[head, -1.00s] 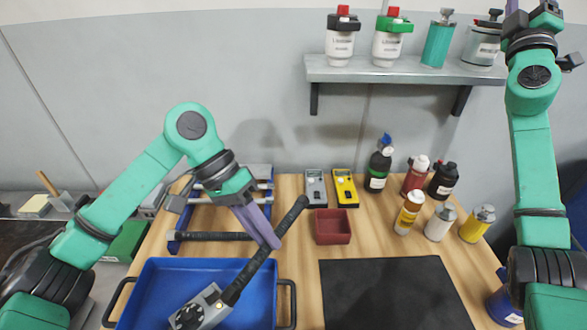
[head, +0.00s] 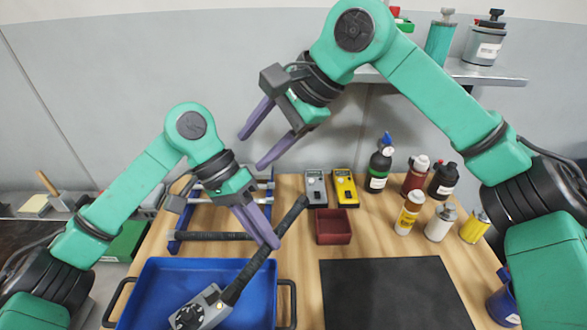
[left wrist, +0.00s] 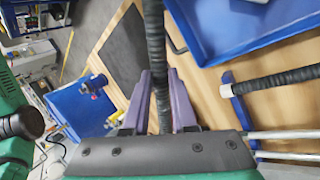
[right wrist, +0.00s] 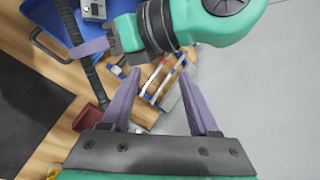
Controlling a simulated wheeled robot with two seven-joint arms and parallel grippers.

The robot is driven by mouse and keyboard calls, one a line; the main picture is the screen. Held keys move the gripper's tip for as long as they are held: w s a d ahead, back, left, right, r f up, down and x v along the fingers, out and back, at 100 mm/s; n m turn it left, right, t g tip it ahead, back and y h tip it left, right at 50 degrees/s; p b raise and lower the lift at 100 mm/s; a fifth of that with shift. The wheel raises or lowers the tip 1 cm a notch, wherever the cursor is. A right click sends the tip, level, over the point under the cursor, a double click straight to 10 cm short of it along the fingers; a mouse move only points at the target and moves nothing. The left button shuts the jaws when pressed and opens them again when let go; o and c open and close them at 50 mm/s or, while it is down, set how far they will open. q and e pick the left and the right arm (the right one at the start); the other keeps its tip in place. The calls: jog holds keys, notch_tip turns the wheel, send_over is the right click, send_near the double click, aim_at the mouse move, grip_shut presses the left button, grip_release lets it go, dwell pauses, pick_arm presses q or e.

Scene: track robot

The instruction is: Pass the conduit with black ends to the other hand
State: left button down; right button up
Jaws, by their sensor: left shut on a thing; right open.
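The conduit with black ends (head: 257,258) is a dark ribbed tube, tilted from upper right to lower left over the blue tray. My left gripper (head: 268,240) is shut on it near its upper middle. In the left wrist view the conduit (left wrist: 154,50) passes between the fingers of my left gripper (left wrist: 158,78). My right gripper (head: 251,151) is open and empty, above and behind the left one, fingers pointing down-left. In the right wrist view the conduit (right wrist: 88,68) lies left of my right gripper (right wrist: 160,75), apart from it.
The blue tray (head: 150,285) holds a grey device with a dial (head: 202,308) by the conduit's lower end. Another dark conduit (head: 215,236) lies on a blue rack behind. A red box (head: 333,227), two meters and several bottles stand to the right. A black mat (head: 395,290) is bare.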

aim_at(282, 221)
jog(key=s+d+f+n+g+h, duration=0.1)
jog(key=s+d+f+n+h, duration=0.2)
jog(key=s+d+n+h, duration=0.15)
jog(key=shift+m+h, duration=0.45)
jog(key=f, duration=0.3)
jog(key=a+f, duration=0.1)
jog(key=f, duration=0.6)
jog(key=shift+w+a+f, duration=0.2)
jog(key=shift+w+f, duration=0.15)
jog(key=shift+w, duration=0.05)
pick_arm(q)
jog(key=shift+d, duration=0.1)
pick_arm(e)
jog(key=shift+a, duration=0.1)
grip_shut()
pick_arm(q)
jog(key=c, duration=0.6)
grip_release()
jog(key=shift+c, duration=0.2)
